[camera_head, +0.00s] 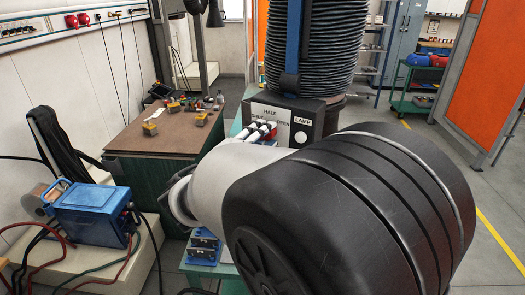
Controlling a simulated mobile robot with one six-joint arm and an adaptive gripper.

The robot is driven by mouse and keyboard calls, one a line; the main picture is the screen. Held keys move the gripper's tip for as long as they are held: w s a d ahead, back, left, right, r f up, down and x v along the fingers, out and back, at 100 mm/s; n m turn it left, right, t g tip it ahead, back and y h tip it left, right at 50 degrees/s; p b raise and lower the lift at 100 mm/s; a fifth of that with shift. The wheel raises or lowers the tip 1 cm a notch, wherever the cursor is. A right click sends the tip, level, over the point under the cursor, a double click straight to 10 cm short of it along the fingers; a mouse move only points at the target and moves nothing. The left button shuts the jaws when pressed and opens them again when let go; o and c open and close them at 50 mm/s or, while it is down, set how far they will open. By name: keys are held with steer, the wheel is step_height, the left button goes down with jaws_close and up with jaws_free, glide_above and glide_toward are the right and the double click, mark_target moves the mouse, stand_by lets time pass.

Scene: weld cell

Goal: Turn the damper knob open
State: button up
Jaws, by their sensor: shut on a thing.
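The damper control box (325,113) is dark with a light label plate reading HALF, SHUT and OPEN, beside a LAMP label. It sits below the big ribbed black hose. My gripper (262,129) shows only in part, its pale and dark fingers reaching the plate below HALF, between SHUT and OPEN. It is shut on the damper knob, of which a small red part (272,132) shows. The fingers hide the rest of the knob, so I cannot read its exact angle. My own arm covers the area below the box.
A round white lamp button (301,137) sits right of the knob. A brown-topped bench (150,140) with small yellow items stands left. A blue welding unit (92,213) stands on a low pale block at left. Orange panels (485,55) and a green cart (415,88) stand at right.

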steer(key=shift+m+b, duration=0.4)
steer(key=shift+b, duration=0.15)
steer(key=o, duration=1.1)
steer(key=v, duration=1.2)
